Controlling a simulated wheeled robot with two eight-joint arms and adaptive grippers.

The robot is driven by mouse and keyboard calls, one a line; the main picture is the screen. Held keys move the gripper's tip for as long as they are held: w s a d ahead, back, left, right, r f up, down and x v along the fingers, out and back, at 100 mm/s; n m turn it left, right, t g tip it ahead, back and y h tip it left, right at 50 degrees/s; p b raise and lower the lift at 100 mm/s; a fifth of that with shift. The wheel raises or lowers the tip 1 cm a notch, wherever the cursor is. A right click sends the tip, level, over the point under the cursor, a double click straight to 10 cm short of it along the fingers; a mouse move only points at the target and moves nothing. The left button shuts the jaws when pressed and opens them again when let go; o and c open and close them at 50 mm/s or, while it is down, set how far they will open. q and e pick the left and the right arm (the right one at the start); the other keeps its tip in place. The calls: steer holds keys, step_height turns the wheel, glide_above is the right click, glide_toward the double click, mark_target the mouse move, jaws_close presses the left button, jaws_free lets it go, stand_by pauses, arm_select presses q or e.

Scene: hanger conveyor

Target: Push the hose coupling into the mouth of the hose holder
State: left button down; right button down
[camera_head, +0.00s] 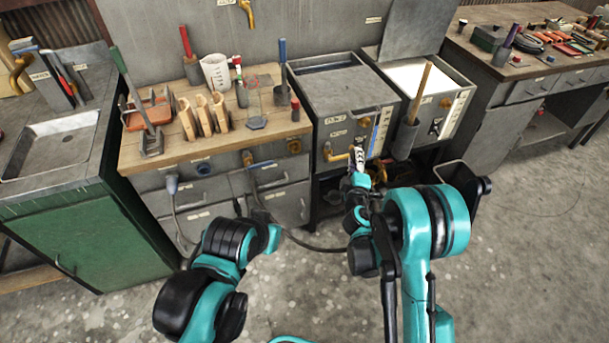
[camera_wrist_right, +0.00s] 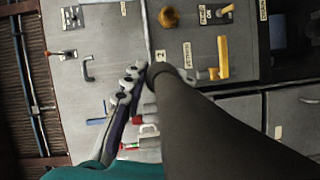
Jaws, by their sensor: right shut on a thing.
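My right gripper (camera_head: 358,170) is in front of the grey sink cabinet, close to its yellow tap handle (camera_head: 336,156). In the right wrist view the gripper (camera_wrist_right: 145,74) is shut at the end of a thick dark hose (camera_wrist_right: 205,115), which fills much of the foreground. The hose coupling is at that end, mostly hidden by the fingers and hose. In the head view the hose (camera_head: 312,247) sags from the workbench front towards my right arm. I cannot clearly make out the hose holder or its mouth.
A wooden-topped bench (camera_head: 180,148) holds a jug (camera_head: 215,72) and several tools. A grey cylinder (camera_head: 404,138) with a wooden-handled tool is on the cabinet's right. In the wrist view a yellow handle (camera_wrist_right: 222,58) and a round orange knob (camera_wrist_right: 169,17) are near the gripper.

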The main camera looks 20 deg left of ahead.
steer(key=s+a+f+g+y, duration=0.1)
steer(key=a+f, duration=0.4)
steer(key=a, duration=0.3)
steer(key=s+a+f+y, duration=0.1)
steer(key=a+f, duration=0.4)
steer(key=a, duration=0.3)
steer(key=shift+m, duration=0.4)
steer(key=shift+w+a+r, duration=0.1)
steer(key=shift+w+a, duration=0.4)
steer(key=shift+w, duration=0.3)
steer(key=shift+w+a+f, duration=0.1)
steer(key=shift+w+a, duration=0.4)
steer(key=shift+w, duration=0.3)
steer(key=shift+w+a+r, duration=0.1)
steer(key=shift+w+a, duration=0.4)
steer(key=shift+w, duration=0.3)
steer(key=shift+w+a+r, duration=0.1)
steer(key=shift+w+a, duration=0.4)
steer(key=shift+w, duration=0.15)
steer(key=shift+w+a, duration=0.45)
steer(key=shift+w, duration=0.2)
steer(key=c, duration=1.4)
jaws_free()
steer(key=o, duration=0.5)
steer(key=shift+o, duration=0.2)
steer(key=v, duration=1.2)
steer(key=shift+r, duration=0.25)
